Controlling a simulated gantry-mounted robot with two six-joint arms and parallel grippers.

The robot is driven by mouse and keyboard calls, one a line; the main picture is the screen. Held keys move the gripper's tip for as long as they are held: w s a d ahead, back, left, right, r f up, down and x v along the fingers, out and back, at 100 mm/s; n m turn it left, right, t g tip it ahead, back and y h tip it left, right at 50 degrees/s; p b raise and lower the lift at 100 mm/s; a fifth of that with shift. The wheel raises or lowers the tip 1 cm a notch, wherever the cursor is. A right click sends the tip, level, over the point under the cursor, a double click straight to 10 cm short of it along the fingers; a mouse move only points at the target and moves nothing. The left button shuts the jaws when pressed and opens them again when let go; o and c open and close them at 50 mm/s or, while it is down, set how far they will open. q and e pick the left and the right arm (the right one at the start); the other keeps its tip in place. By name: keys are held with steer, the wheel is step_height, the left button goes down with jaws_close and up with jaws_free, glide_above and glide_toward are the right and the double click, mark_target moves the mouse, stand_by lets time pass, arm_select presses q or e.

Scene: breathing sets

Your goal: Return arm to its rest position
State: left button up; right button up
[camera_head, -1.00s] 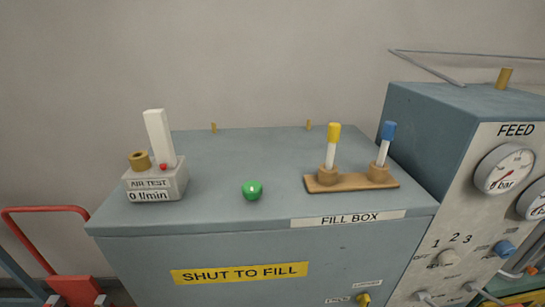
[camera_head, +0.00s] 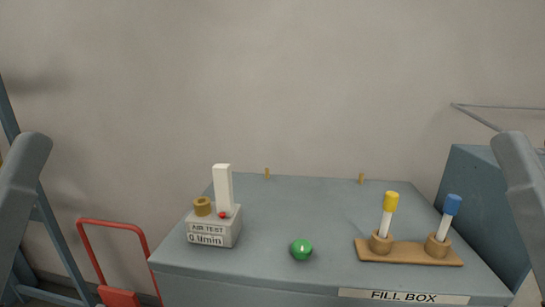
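Grey links of my two arms show at the left and right edges of the head view. Neither gripper is in view, so I cannot see whether either holds anything. The blue-grey fill box (camera_head: 330,215) stands in front of me with its lid down. Nothing of mine touches its top in this view.
On the box stand the air test unit (camera_head: 214,230) reading 0 l/min, a green ball-like knob (camera_head: 301,250), and a wooden stand (camera_head: 408,252) with a yellow-capped tube (camera_head: 390,203) and a blue-capped tube (camera_head: 452,206). A red-framed cart (camera_head: 112,222) is at left.

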arm_select(q)
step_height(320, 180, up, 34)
steer(key=p, duration=3.1)
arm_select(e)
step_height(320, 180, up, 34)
arm_select(q)
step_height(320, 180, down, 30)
steer(key=b, duration=3)
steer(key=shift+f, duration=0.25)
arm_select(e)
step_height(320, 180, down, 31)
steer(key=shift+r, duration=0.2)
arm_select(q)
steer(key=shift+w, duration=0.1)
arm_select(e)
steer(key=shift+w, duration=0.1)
arm_select(q)
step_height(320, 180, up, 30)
steer(key=p, duration=3)
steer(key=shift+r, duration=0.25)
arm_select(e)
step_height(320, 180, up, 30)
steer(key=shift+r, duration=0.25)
